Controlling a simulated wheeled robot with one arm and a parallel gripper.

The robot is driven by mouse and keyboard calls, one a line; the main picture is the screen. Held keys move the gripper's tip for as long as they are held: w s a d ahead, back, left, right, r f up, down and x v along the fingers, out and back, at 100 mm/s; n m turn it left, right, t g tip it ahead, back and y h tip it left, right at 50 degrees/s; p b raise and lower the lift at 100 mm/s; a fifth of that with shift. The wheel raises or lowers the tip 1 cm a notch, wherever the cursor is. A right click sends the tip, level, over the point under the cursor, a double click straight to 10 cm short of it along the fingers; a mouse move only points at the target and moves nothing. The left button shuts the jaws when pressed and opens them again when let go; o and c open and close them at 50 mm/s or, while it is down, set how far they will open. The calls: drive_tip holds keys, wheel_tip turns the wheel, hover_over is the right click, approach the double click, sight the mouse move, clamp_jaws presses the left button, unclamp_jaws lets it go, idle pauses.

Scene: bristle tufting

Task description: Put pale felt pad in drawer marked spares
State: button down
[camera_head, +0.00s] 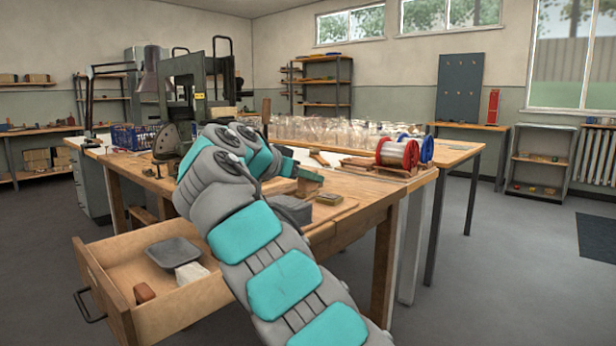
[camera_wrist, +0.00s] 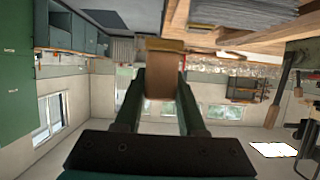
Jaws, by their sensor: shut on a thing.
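My gripper (camera_wrist: 162,72) is shut on a brown block-like thing (camera_wrist: 160,84) with a tan edge, seen between both fingers in the wrist view. Its far side is hidden, and I cannot tell whether it is the pale felt pad. In the head view my arm hides most of the gripper over the workbench. An open wooden drawer (camera_head: 178,318) juts out at the lower left; no marking on it is readable. It holds a grey tray (camera_head: 172,252), a crumpled-looking whitish thing (camera_head: 191,273) and a small brown block (camera_head: 144,292). No pale felt pad can be named for certain.
Floor is clear to the right.

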drive_tip(key=shift+w+d, duration=0.15)
drive_tip(key=shift+d, duration=0.25)
drive_tip(key=shift+d+f, duration=0.3)
drive_tip(key=shift+f, duration=0.3)
drive_tip(key=shift+d+f, duration=0.25)
drive_tip(key=shift+f, duration=0.3)
drive_tip(key=shift+s+n, duration=0.2)
drive_tip(key=shift+n, duration=0.1)
drive_tip(key=s+d+f+n+t+y, duration=0.1)
drive_tip(key=s+d+f+y, duration=0.1)
drive_tip(key=d+f, duration=0.7)
drive_tip(key=s+d+f+n+t+y, duration=0.1)
drive_tip(key=s+d+f+n+y, duration=0.1)
drive_tip(key=d+f, duration=0.6)
wheel_tip(320, 180, down, 7)
drive_tip(key=shift+s+d+f+n, duration=0.15)
drive_tip(key=shift+s+d+n, duration=0.15)
drive_tip(key=shift+d, duration=0.05)
drive_tip(key=shift+s, duration=0.1)
